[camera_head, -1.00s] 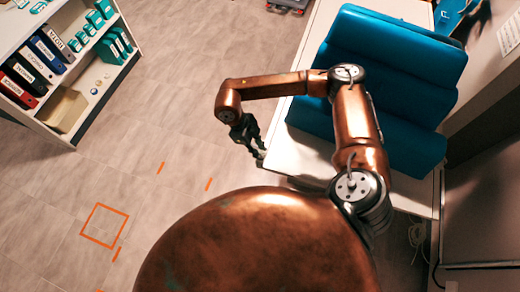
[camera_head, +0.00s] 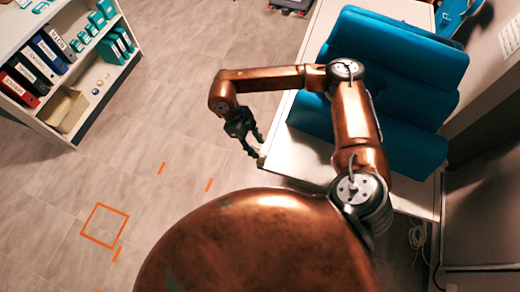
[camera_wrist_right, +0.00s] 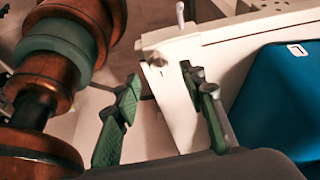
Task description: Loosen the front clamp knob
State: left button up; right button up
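My right gripper (camera_head: 256,144) is open beside the near left corner of a white table (camera_head: 295,160). In the right wrist view the two green-padded fingers (camera_wrist_right: 165,112) are spread wide, with nothing held between them. A pale corner piece of the table (camera_wrist_right: 172,85) lies between and beyond the fingers. A small pale rod-like part (camera_wrist_right: 180,14) stands at the table edge; I cannot tell whether it is the front clamp knob. A small pale part (camera_head: 262,157) also shows at the corner in the head view, partly beside the fingertips. My left gripper is not in view.
Blue cushions (camera_head: 385,75) lie on the white table, and blue also fills the right of the wrist view (camera_wrist_right: 285,100). A white shelf with binders (camera_head: 60,75) stands at the upper left. Floor between is clear, with an orange taped square (camera_head: 85,234).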

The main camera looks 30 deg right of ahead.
jog(key=v, duration=0.8)
